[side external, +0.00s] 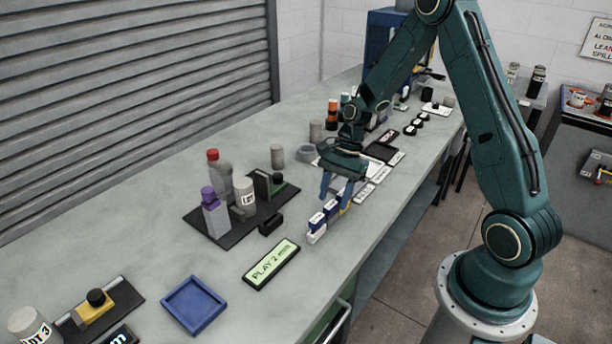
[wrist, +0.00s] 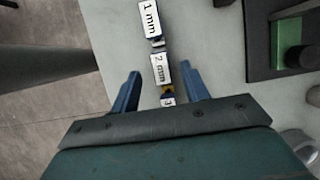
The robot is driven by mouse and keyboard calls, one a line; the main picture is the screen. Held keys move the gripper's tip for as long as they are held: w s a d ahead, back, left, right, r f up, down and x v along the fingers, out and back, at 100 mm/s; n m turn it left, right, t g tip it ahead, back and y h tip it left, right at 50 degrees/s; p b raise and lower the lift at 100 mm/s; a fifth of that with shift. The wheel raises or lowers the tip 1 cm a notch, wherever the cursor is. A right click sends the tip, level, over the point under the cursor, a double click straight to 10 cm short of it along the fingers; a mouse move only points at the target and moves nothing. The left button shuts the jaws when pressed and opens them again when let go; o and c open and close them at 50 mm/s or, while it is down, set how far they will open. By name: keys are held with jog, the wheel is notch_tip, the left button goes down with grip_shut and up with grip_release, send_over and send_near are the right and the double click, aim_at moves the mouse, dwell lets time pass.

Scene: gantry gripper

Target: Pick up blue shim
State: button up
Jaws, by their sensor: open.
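A row of small blocks with white labels stands near the bench's front edge. Dark blue shows on the nearest block (side external: 316,221) and on the one behind it (side external: 330,208). In the wrist view the labels read "1 mm" (wrist: 149,19) and "2 mm" (wrist: 161,69), with a partly hidden label and a bit of yellow (wrist: 168,88) nearer the palm. Which block is the blue shim is hard to tell. My gripper (side external: 336,194) is open above the row. In the wrist view its blue fingers (wrist: 162,73) lie either side of the "2 mm" block, apart from it.
A display (side external: 271,264) reads "PLAY 2 mm". An empty blue tray (side external: 194,304) lies front left. A dark board (side external: 205,227) with bottles and a fixture stands left of the row. More labelled items lie behind my gripper. Bare bench lies between the tray and the board.

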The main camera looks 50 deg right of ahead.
aim_at(331, 204)
jog(key=shift+x, duration=1.65)
jog(key=shift+w, duration=0.1)
jog(key=shift+r, duration=0.1)
grip_shut()
